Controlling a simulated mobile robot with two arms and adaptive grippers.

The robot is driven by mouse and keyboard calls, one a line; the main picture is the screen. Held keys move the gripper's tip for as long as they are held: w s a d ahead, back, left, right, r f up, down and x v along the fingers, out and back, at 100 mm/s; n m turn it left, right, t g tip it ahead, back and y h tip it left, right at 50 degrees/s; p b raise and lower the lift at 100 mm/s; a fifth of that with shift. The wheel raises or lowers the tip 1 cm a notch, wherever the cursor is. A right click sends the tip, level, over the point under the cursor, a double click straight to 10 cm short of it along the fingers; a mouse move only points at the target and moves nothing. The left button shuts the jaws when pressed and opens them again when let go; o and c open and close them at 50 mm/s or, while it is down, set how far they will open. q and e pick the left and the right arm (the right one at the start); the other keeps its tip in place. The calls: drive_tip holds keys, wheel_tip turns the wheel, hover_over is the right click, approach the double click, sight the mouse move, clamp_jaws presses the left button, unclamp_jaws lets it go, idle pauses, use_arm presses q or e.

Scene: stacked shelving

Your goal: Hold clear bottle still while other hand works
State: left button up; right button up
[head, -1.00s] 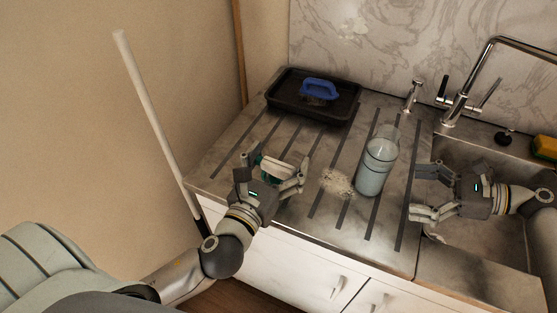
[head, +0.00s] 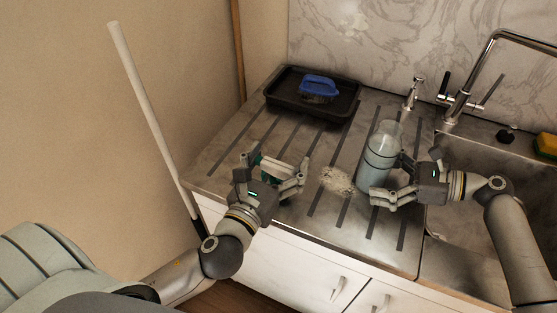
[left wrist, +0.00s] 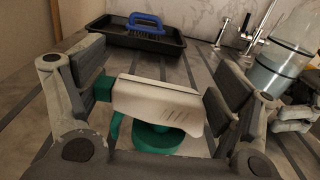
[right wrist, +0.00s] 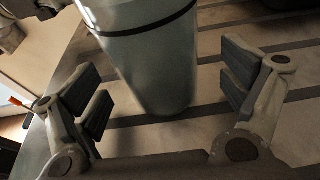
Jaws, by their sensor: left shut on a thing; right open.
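The clear bottle (head: 381,150), with pale liquid and a dark band, stands upright on the ribbed drainboard. My right gripper (head: 391,179) is open at its right side. In the right wrist view the bottle (right wrist: 150,60) is between the spread fingers, with gaps on both sides. My left gripper (head: 277,170) is shut on a white-and-green object, perhaps a sprayer head, near the drainboard's front left. In the left wrist view this object (left wrist: 158,103) has a white top and a round green part below; its lower end is hidden.
A pale crumbly patch (head: 335,181) lies between the grippers. A black tray (head: 285,105) with a blue-handled brush (head: 319,87) sits at the back left. A sink (head: 470,150) with a tap (head: 458,105) is at right. A yellow sponge (head: 546,145) is on its far rim.

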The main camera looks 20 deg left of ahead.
use_arm(q)
drive_tip(key=shift+r, duration=0.1)
use_arm(e)
drive_tip(key=shift+a+f, duration=0.15)
drive_tip(key=shift+a, duration=0.25)
drive_tip(key=c, duration=1.2)
drive_tip(key=shift+o, duration=0.2)
use_arm(q)
drive_tip(key=w+d+r+m+g+h, duration=0.2)
drive_tip(key=w+d+r+h, duration=0.3)
drive_tip(key=d+r, duration=0.4)
drive_tip(key=w+d+r+m+g+h, duration=0.1)
drive_tip(key=w+d+r+m+h, duration=0.4)
drive_tip(key=d+r, duration=0.4)
drive_tip(key=shift+w+d+r+m+g+h, duration=0.35)
drive_tip(key=shift+w+r+h, duration=0.2)
drive_tip(key=shift+r, duration=1.45)
